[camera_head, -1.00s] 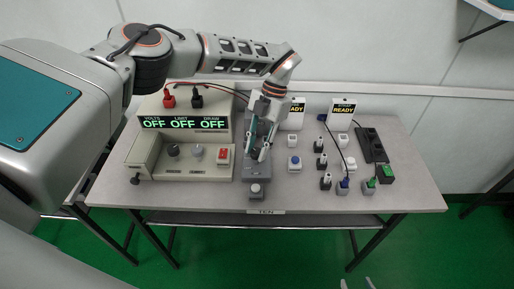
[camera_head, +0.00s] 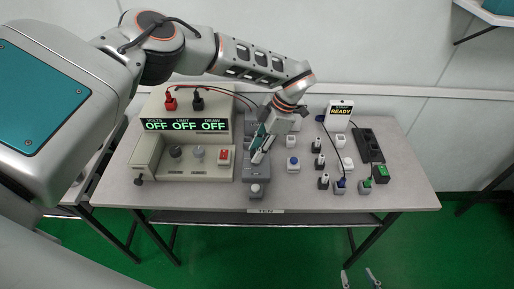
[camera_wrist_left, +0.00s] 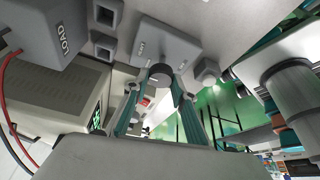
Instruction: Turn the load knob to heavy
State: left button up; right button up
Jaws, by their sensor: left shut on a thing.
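In the head view my left gripper (camera_head: 261,151) reaches down to the grey unit (camera_head: 257,172) at the middle of the table, and hides the knob there. A grey box marked LOAD (camera_wrist_left: 58,35) stands near it in the wrist view. My right gripper (camera_head: 359,279) shows only its tips, apart and empty, at the bottom edge.
A beige power supply (camera_head: 188,106) with displays reading OFF stands left of the grey unit. Several small buttons, plugs and a READY sign (camera_head: 340,110) stand to the right. A black socket strip (camera_head: 369,143) lies further right. The table's front edge strip is mostly clear.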

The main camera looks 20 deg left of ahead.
dwell(0.5)
pick_arm(q)
jog(key=o, duration=1.1)
jog(key=v, duration=1.2)
